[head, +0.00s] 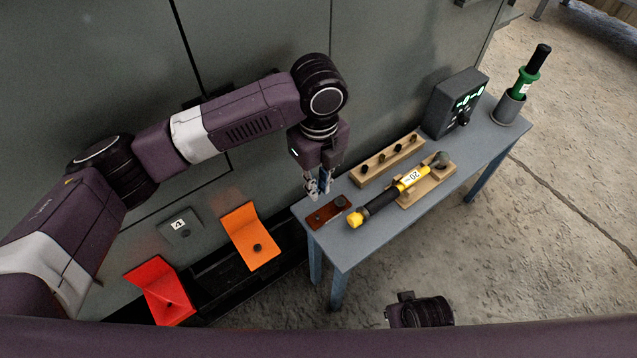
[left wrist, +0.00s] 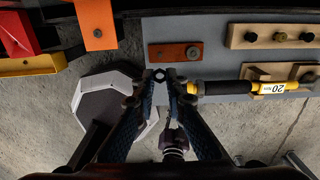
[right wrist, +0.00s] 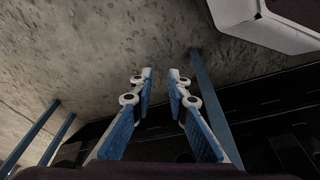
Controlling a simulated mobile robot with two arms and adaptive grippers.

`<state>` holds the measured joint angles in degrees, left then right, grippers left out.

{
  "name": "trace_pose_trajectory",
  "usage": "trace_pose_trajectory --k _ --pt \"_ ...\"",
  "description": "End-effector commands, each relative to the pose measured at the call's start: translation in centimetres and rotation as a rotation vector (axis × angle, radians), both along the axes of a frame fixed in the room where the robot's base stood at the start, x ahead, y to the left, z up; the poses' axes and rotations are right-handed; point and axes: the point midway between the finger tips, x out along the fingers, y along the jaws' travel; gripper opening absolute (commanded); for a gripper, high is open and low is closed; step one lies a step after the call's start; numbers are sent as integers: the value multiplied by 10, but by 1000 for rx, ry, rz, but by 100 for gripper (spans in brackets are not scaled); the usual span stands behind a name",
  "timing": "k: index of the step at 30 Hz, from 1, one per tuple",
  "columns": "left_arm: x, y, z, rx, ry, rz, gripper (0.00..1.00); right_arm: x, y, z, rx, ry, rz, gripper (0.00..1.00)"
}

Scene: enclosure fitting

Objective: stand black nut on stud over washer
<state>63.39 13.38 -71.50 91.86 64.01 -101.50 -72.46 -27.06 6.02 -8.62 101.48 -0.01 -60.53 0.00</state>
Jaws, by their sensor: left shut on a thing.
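My left gripper (head: 318,190) hangs over the near left end of the blue-grey table, fingers pointing down. A brown-orange plate (head: 320,217) lies on the table close to the gripper, also in the left wrist view (left wrist: 165,52). A round grey washer-like piece (left wrist: 193,52) sits on its right part; a stud in it is too small to make out. My right gripper (right wrist: 158,75) is open and empty over the floor.
A wooden rack (head: 372,179) holds several small dark pieces. A yellow-black tool (head: 387,199) rests in a wooden cradle (head: 436,184). A control box (head: 445,105) and a green tool (head: 525,82) stand farther back. Orange (head: 241,222) and red (head: 150,277) brackets are left of the table.

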Motion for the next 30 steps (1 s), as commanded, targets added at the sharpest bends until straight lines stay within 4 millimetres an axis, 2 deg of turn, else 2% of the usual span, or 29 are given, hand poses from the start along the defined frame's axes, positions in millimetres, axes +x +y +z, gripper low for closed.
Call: trace_pose_trajectory --k 8,30 --pt "0 0 2 0 0 0 2 -1 0 -9 0 1 1 15" --pt "0 0 8 0 0 0 2 -19 -2 -37 -3 25 4 15"
